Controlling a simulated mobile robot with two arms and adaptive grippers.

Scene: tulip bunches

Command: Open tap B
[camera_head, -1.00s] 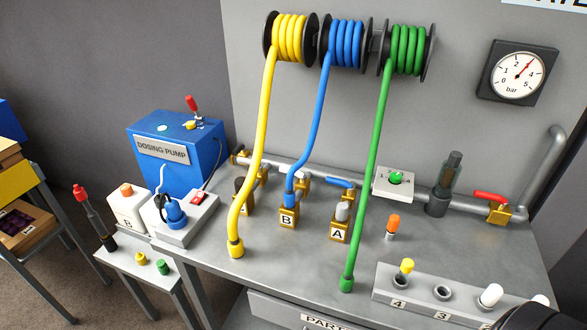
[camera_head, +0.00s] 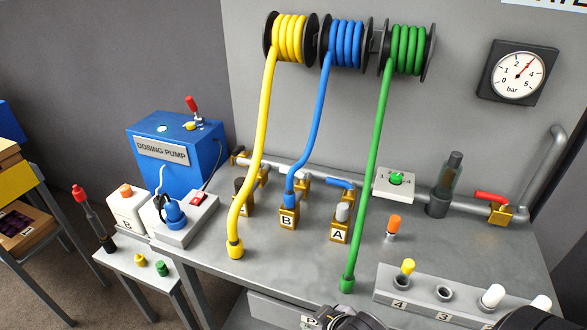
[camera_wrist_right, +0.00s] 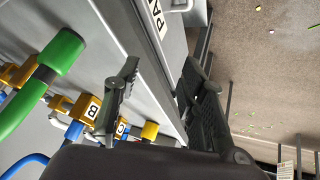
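The brass block labelled B (camera_head: 288,218) stands on the grey bench, with the blue hose (camera_head: 312,140) running down into its top. Its label also shows in the right wrist view (camera_wrist_right: 93,112). A brass tap body on the pipe (camera_head: 303,186) is behind it; its handle is not clear. Block A (camera_head: 340,231) is to the right, below a blue lever (camera_head: 341,184). My right gripper (camera_head: 350,318) is at the bottom edge, in front of the bench and well short of B. In the wrist view its fingers (camera_wrist_right: 160,65) are apart with nothing between them. My left gripper is out of view.
The green hose (camera_head: 366,170) hangs to the right of A, and the yellow hose (camera_head: 255,150) to the left of B. A numbered rack (camera_head: 460,305) holds plugs at the front right. A red-handled valve (camera_head: 493,202) and a gauge (camera_head: 518,72) are farther right.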

